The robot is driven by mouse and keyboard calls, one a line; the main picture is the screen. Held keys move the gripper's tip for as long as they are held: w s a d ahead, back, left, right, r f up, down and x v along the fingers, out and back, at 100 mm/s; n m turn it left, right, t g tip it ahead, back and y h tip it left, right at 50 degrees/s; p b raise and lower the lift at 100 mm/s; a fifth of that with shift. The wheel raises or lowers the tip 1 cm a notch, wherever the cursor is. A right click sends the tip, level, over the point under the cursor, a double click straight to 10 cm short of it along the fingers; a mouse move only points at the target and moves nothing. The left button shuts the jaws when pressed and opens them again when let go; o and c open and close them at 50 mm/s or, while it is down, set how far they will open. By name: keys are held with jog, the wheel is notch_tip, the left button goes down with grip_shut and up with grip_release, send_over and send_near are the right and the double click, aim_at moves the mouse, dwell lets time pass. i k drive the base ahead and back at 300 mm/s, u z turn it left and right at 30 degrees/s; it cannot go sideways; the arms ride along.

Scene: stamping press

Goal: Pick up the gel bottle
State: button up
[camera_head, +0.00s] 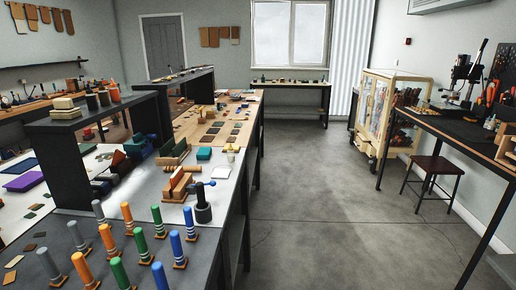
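A small whitish bottle (490,122) stands on the dark top of the right-hand workbench (445,125), near its front edge. It may be the gel bottle, but it is too small here to be sure. It looks upright, with a wooden rack beside it at the picture's right edge. My gripper is not in view.
A black press (462,78) stands on the right bench, and a stool (433,170) is in front of it. A glass cabinet (376,108) is behind. A long workbench with colored upright tools (160,218) fills the left. The grey floor (330,210) between is clear.

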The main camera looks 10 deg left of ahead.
aim_at(231, 152)
jog(key=u, duration=0.1)
jog(key=i, duration=1.85)
jog(key=u, duration=0.3)
